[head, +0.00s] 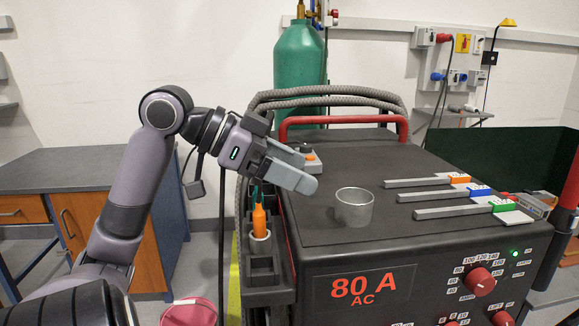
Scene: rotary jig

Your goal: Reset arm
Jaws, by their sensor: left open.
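My left arm comes in from the left, bent at a raised elbow. Its left gripper (303,174) is over the left part of the welding machine's dark top (345,165), pointing right and slightly down. It is open, and I see nothing held in it. A metal cup (354,208) stands on the machine top, to the right of the fingertips and apart from them. A small grey box with an orange part (312,159) sits just behind the fingers, partly hidden by them. My right gripper is not in view.
Three grey bars with orange, blue and green ends (465,209) lie on the machine top at the right. A red handle (340,121) and grey hoses are at the back. A side holder carries an orange-handled tool (259,220). A green gas cylinder (299,62) stands behind.

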